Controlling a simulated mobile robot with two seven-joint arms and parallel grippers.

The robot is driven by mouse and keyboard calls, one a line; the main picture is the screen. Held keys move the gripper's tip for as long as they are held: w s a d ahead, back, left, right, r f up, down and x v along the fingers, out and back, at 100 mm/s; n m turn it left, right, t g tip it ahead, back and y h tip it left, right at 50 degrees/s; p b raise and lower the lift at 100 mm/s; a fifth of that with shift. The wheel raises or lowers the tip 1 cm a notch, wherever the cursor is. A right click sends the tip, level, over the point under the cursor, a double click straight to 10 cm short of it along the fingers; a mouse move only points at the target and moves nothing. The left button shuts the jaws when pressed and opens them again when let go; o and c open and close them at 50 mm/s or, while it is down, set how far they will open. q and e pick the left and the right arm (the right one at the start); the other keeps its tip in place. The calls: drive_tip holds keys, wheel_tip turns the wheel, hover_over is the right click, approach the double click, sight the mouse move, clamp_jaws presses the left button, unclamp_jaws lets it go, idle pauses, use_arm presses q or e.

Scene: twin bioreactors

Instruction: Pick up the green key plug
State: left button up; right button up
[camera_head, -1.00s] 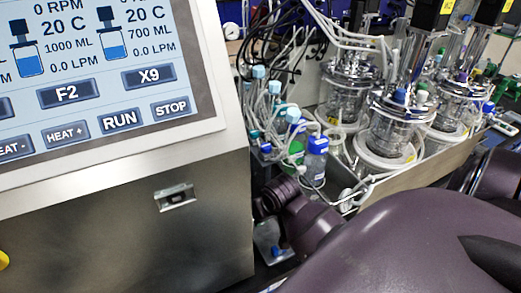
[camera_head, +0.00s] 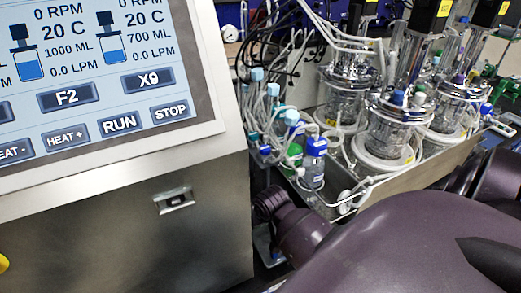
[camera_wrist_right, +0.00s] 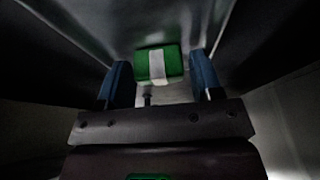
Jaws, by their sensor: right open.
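The green key plug (camera_wrist_right: 172,64) shows in the right wrist view as a green block with a white band across its middle. It lies ahead of my right gripper (camera_wrist_right: 160,70), in line with the gap between the two blue fingers. The fingers are apart, one on either side of the plug in the picture. I cannot tell whether either finger touches it. In the head view the plug and the right gripper cannot be made out, and my dark purple arm fills the lower right. My left gripper is not in view.
A steel control cabinet (camera_head: 110,225) with a touch screen (camera_head: 90,75) and a small port (camera_head: 174,200) fills the left. Glass bioreactor vessels (camera_head: 395,130) with tubing and a blue-capped bottle (camera_head: 313,165) stand at the right. In the wrist view, dark metallic surfaces surround the plug closely.

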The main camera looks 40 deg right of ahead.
drive_tip(key=c, duration=0.7)
